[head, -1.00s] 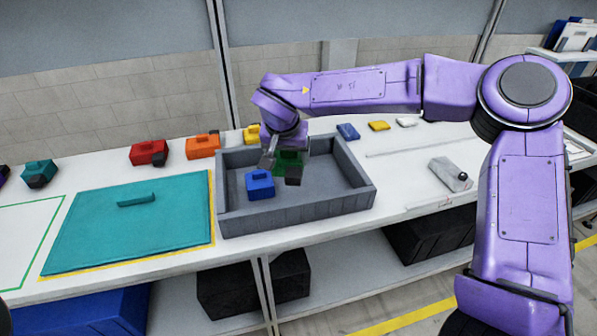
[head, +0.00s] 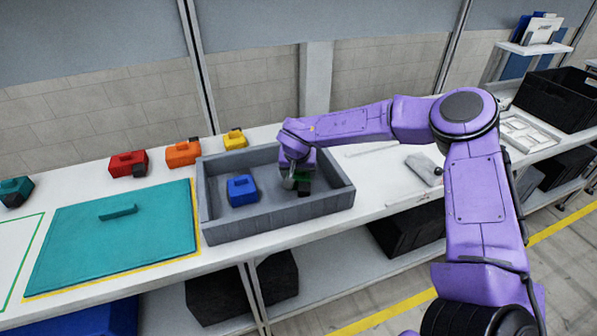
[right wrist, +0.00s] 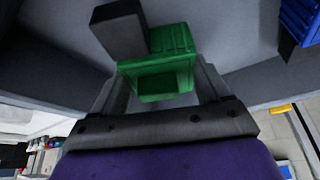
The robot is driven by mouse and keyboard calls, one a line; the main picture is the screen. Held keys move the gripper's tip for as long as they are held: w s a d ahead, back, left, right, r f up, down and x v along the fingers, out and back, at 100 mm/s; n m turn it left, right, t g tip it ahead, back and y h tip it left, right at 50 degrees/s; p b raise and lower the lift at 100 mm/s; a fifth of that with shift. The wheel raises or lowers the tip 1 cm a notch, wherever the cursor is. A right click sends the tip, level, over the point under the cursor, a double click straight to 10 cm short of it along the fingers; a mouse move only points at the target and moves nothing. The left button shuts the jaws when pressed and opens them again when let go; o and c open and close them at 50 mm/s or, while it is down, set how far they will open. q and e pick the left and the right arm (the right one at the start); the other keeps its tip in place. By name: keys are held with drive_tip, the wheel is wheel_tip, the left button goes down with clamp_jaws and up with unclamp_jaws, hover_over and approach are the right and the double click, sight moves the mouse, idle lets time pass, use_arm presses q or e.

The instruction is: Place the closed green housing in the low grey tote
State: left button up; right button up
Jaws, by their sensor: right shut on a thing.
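The green housing (head: 304,178) is mostly hidden behind my right gripper (head: 298,184) in the head view. In the right wrist view the green housing (right wrist: 160,72) sits between the two fingers of my right gripper (right wrist: 162,88), which is shut on it. A dark block (right wrist: 118,30) shows against the housing's side. The low grey tote (head: 285,223) stands on the bench, and the gripper and housing are within its walls, toward the right side. I cannot tell whether the housing touches the tote floor. My left gripper is not in view.
A blue housing (head: 242,190) stands in the tote's left part; the floor between is bare. Red (head: 128,163), orange (head: 183,153) and yellow (head: 235,139) housings stand behind. A teal board (head: 115,240) lies left, and a grey object (head: 424,170) lies right.

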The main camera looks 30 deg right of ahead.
drive_tip(key=o, duration=1.1)
drive_tip(key=shift+f, duration=0.1)
drive_tip(key=shift+o, duration=0.2)
drive_tip(key=shift+r, duration=0.35)
drive_tip(key=v, duration=1.1)
drive_tip(key=shift+s+r, duration=0.25)
drive_tip(key=shift+r, duration=0.05)
drive_tip(key=shift+a, duration=0.15)
